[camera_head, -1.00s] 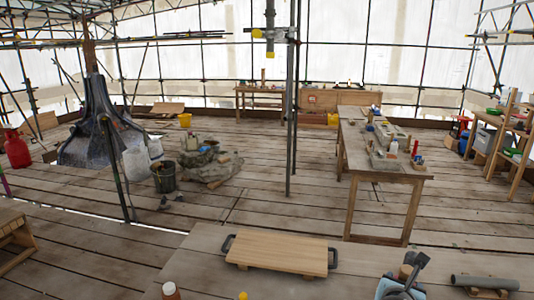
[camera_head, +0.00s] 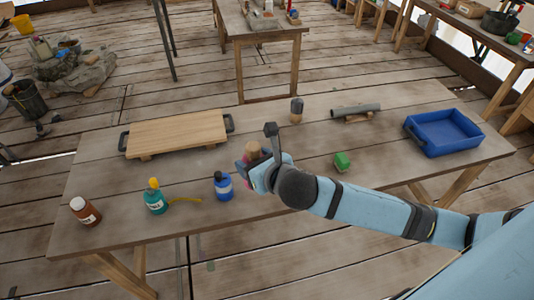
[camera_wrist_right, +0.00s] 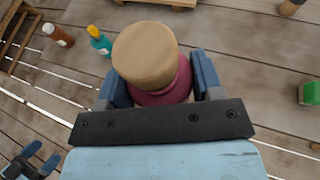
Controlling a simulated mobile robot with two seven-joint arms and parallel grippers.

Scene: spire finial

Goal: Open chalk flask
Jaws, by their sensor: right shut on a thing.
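The chalk flask seems to be the maroon vessel (camera_wrist_right: 162,92) with a round, light wooden stopper (camera_wrist_right: 146,52), seen from above in the right wrist view. My right gripper (camera_wrist_right: 160,88) is shut on the maroon body, one blue finger on each side. The stopper sits on top. In the head view my right gripper (camera_head: 254,165) is over the table's middle, with the wooden stopper (camera_head: 253,149) showing above it; the flask's base is hidden. My left gripper (camera_wrist_right: 38,157) seems to show at the wrist view's lower left, its fingers apart and empty.
On the table (camera_head: 310,205) stand a blue bottle (camera_head: 223,186) close left of my gripper, a teal bottle (camera_head: 156,200) and a brown bottle (camera_head: 85,211). A wooden board (camera_head: 177,132), green block (camera_head: 342,161), grey pipe (camera_head: 356,110), dark wood-topped item (camera_head: 296,110) and blue tray (camera_head: 445,133) surround it.

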